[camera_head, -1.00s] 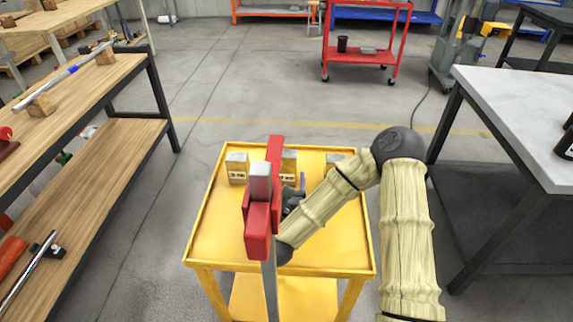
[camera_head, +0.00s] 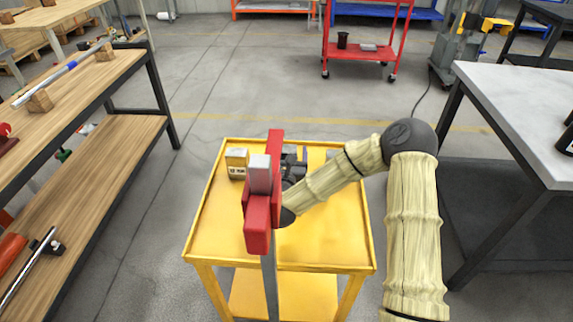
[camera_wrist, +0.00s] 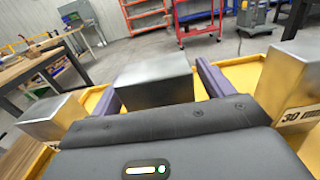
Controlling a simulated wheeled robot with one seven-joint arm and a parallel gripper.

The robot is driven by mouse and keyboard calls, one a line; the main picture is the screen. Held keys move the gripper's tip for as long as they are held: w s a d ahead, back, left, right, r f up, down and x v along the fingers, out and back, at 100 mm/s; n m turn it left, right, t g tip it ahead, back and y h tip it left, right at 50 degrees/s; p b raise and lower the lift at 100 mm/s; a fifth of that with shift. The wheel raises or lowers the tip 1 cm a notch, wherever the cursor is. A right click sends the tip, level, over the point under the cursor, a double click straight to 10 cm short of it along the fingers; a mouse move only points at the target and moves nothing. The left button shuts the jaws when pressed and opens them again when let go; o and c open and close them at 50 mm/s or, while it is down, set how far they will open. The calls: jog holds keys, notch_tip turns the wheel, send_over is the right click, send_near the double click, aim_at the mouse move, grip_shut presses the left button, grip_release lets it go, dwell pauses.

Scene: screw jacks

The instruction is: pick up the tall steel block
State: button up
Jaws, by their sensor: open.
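In the wrist view, a steel block (camera_wrist: 152,84) with a flat grey top stands between the two purple fingers of my gripper (camera_wrist: 157,78). The jaws are open, with a finger on either side of it; I cannot tell whether they touch it. Two more blocks flank it: a left block (camera_wrist: 50,117) and a right block (camera_wrist: 292,84) labelled 30 mm. Their heights are hard to compare here. In the head view, the left block (camera_head: 237,163) shows on the cart. My gripper (camera_head: 291,156) and arm hide the middle block and most or all of the right one.
The blocks stand near the far side of a yellow cart (camera_head: 222,233); its near top is clear. A wooden workbench (camera_head: 85,87) is to the left, a grey-topped table (camera_head: 520,105) to the right. A red cart (camera_head: 362,54) stands beyond open floor.

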jog(key=shift+w, duration=0.2)
jog(key=shift+c, duration=0.4)
jog(key=shift+r, duration=0.1)
grip_shut()
notch_tip(320, 180, up, 18)
jog(key=p, duration=0.4)
jog(key=shift+w, duration=0.1)
dwell(0.7)
